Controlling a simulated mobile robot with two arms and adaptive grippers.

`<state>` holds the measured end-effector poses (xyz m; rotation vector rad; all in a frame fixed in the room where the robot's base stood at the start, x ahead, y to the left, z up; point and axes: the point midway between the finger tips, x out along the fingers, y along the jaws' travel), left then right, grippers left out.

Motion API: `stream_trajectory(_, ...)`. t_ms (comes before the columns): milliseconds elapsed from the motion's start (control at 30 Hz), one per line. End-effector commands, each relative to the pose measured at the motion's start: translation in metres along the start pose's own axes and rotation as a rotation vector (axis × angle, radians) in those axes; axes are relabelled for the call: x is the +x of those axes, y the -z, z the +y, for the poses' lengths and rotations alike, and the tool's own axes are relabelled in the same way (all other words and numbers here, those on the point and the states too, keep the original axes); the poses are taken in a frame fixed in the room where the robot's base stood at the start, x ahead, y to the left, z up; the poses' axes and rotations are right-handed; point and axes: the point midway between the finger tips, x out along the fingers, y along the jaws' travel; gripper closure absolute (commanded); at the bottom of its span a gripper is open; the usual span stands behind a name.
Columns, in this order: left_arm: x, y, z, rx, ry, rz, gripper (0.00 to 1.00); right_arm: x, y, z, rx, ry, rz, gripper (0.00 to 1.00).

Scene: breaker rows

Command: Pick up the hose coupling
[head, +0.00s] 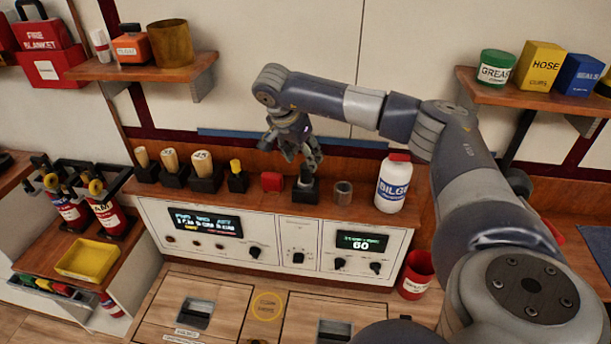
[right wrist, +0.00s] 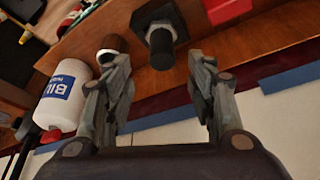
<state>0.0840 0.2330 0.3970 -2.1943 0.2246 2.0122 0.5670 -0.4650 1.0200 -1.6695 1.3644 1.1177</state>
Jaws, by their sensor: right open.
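A dark grey cylindrical piece, which looks like the hose coupling (head: 306,178), stands upright in a black square holder (head: 305,193) on the wooden ledge. It also shows in the right wrist view (right wrist: 161,48), ahead of the gap between my fingers. My right gripper (head: 301,158) is open and empty, just above and behind the piece in the head view; its fingers (right wrist: 158,75) look apart from it. A short grey-brown cylinder (head: 343,192) stands just to the right. My left gripper is not in view.
A red block (head: 271,181) sits close on the left, with a yellow-topped piece (head: 237,178) and several wooden-handled pieces in holders beyond. A white BILGE bottle (head: 393,184) stands on the right. The control panel (head: 280,244) is below the ledge.

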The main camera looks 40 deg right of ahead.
Motion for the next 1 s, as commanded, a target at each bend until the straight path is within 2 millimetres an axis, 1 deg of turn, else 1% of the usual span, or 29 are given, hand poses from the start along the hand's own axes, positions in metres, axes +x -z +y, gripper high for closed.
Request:
stream_trajectory(167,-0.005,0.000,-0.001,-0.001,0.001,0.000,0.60,0.012,0.000,0.000,0.000,-0.001,-0.001,0.49)
stream_trajectory(333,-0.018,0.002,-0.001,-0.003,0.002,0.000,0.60,0.035,-0.002,-0.002,-0.001,-0.004,-0.003,0.49)
stream_trajectory(400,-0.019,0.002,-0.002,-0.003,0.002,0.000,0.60,0.047,-0.002,-0.002,0.000,-0.003,-0.002,0.49)
stream_trajectory(500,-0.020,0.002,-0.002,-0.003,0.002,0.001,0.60,0.057,-0.002,-0.003,0.000,-0.001,-0.002,0.49)
stream_trajectory(600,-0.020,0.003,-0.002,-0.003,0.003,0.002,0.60,0.061,-0.002,-0.003,0.000,0.002,-0.002,0.49)
stream_trajectory(767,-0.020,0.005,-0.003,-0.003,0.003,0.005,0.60,0.061,-0.003,-0.003,0.000,0.002,-0.003,0.49)
stream_trajectory(800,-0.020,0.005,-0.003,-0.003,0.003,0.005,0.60,0.061,-0.003,-0.003,0.000,0.002,-0.003,0.53)
stream_trajectory(867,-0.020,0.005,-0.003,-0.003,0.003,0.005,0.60,0.061,-0.003,-0.003,0.000,0.002,-0.003,0.67)
stream_trajectory(900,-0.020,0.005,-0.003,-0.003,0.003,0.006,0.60,0.061,-0.003,-0.003,0.000,0.002,-0.003,0.76)
stream_trajectory(967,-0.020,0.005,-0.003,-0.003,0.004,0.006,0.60,0.061,-0.003,-0.003,0.000,0.002,-0.003,0.90)
stream_trajectory(1000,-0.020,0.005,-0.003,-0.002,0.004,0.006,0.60,0.061,-0.003,-0.003,0.000,0.002,-0.003,0.99)
